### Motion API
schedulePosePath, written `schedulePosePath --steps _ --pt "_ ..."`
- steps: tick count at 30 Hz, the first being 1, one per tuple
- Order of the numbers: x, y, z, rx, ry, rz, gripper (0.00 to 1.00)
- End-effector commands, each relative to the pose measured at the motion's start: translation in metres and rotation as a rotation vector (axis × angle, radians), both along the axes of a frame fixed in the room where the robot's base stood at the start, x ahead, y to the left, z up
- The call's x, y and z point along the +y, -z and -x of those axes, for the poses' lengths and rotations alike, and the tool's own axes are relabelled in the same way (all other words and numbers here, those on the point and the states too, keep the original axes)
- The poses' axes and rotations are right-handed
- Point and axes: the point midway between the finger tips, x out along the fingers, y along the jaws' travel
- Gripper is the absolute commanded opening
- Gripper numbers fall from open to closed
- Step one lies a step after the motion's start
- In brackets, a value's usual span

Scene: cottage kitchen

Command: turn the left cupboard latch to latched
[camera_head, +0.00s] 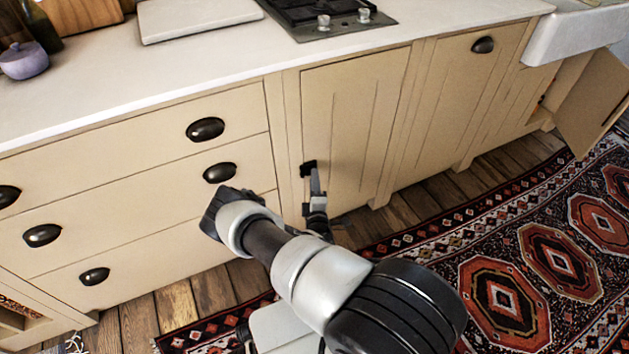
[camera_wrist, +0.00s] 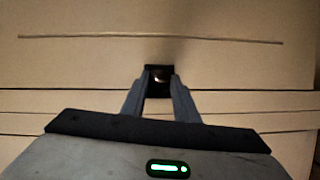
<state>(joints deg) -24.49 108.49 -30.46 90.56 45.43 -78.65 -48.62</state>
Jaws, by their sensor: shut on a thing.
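The left cupboard latch (camera_head: 308,168) is a small dark fitting at the left edge of a cream cupboard door (camera_head: 352,125). In the wrist view the latch (camera_wrist: 158,70) is a black piece with a round, shiny centre, between my fingertips. My gripper (camera_head: 314,180) reaches up to the door, and its fingers are shut on the latch. The gripper also shows in the wrist view (camera_wrist: 159,82), with a finger on each side of the latch. The cupboard door looks closed. The fingers hide part of the latch, and I cannot tell its exact turn.
Drawers with dark cup handles (camera_head: 220,172) stand left of the door. A white worktop (camera_head: 190,62) with a hob (camera_head: 330,18) runs above. At the far right a cupboard door (camera_head: 592,105) stands open. A patterned rug (camera_head: 540,230) covers the wooden floor.

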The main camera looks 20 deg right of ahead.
Motion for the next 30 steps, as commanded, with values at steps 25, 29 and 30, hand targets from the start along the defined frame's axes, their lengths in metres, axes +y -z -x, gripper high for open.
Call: schedulePosePath --steps 25,29,30 --pt "0.0001 0.002 -0.0003 -0.005 -0.001 0.143 0.05" --pt "0.0001 0.0019 -0.0003 -0.004 -0.001 0.143 0.46" --pt "0.0001 0.0019 -0.0003 -0.005 -0.001 0.142 0.46"
